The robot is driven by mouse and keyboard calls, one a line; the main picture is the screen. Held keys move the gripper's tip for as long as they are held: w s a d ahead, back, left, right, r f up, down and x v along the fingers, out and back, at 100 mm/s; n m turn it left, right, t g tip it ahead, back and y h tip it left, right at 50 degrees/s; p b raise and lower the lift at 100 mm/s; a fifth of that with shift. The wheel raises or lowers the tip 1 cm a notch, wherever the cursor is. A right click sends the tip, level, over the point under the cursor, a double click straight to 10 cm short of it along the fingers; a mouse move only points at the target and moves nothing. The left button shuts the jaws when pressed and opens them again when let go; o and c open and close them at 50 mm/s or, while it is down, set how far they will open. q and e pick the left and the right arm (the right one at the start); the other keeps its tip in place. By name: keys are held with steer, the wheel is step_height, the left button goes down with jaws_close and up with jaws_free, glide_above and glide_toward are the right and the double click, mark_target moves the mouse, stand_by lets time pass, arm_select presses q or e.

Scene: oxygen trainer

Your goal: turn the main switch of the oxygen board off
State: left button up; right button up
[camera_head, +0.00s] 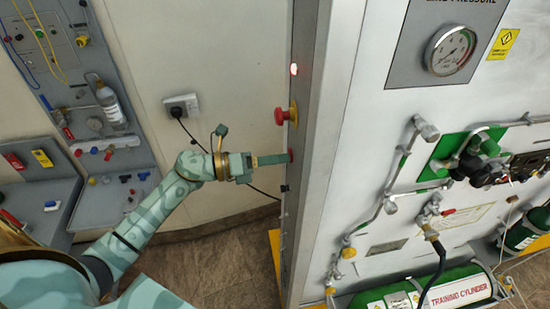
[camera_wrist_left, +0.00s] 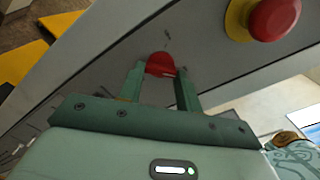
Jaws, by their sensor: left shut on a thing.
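The red switch knob (camera_wrist_left: 160,64) sits on the grey side face of the oxygen board, below the emergency button. In the left wrist view it lies between the two fingers of my left gripper (camera_wrist_left: 160,78), which is shut on it. In the head view my left gripper (camera_head: 282,157) reaches from the left to the board's narrow side, and only a bit of the red knob (camera_head: 290,155) shows at its tip. The switch's markings are too small to read. My right gripper is out of view.
A red emergency button (camera_head: 282,116) on a yellow base sticks out just above my left gripper. The board's front carries a pressure gauge (camera_head: 450,51) and pipes. A green training cylinder (camera_head: 440,296) lies below. A wall socket (camera_head: 181,105) is behind my arm.

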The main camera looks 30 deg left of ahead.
arm_select(q)
steer(key=shift+n, duration=0.3)
steer(key=shift+r+n+p, duration=0.15)
steer(key=shift+n+p, duration=2.25)
steer(key=shift+n, duration=1.95)
steer(key=shift+r+n+p, duration=0.1)
steer(key=shift+n+p, duration=2.25)
steer(key=shift+n, duration=2)
steer(key=o, duration=1)
